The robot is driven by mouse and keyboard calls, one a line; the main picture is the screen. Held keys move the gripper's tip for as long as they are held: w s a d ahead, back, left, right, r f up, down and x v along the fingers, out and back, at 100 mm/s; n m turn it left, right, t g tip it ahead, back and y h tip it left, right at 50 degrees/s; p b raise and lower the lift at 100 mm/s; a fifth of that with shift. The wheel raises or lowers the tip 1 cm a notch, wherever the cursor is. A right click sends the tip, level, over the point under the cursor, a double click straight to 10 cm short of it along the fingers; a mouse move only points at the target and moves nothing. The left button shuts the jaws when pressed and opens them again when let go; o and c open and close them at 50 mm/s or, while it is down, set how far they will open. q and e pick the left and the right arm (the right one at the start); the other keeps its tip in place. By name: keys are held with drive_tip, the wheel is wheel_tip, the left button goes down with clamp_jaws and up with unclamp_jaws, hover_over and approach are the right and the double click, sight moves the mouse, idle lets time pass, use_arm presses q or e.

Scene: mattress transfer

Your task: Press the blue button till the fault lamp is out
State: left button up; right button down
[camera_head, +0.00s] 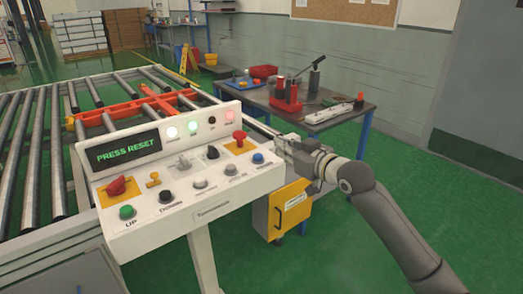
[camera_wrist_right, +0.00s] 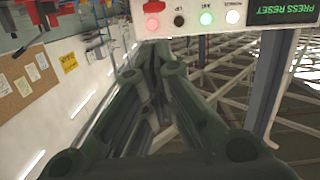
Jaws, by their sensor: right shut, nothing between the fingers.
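The blue button (camera_head: 258,158) is at the right end of the lower row on the white control panel (camera_head: 215,215). The fault lamp (camera_head: 229,117), rightmost of the lamp row, glows pale red; it also glows red in the right wrist view (camera_wrist_right: 152,25). The panel's display (camera_head: 124,152) reads PRESS RESET in green. My right gripper (camera_head: 279,143) is shut and empty, just right of the blue button by the panel's right edge; I see no contact with the button. Its fingers (camera_wrist_right: 150,52) show in the right wrist view. My left gripper is not in view.
A red mushroom button (camera_head: 239,137) stands up left of the blue button. Other knobs and buttons fill the panel, including a green one (camera_head: 127,212). A roller conveyor (camera_head: 40,150) lies behind and left. A workbench (camera_head: 340,118) with tools stands behind my right gripper.

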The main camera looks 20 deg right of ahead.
drive_tip(key=shift+w, duration=0.1)
drive_tip(key=p, duration=0.1)
hover_over(261, 164)
drive_tip(key=s, duration=0.1)
drive_tip(key=shift+f, duration=0.7)
drive_tip(key=f, duration=0.3)
drive_tip(key=shift+w+f, duration=0.1)
drive_tip(key=shift+w, duration=0.25)
drive_tip(key=shift+f, duration=0.5)
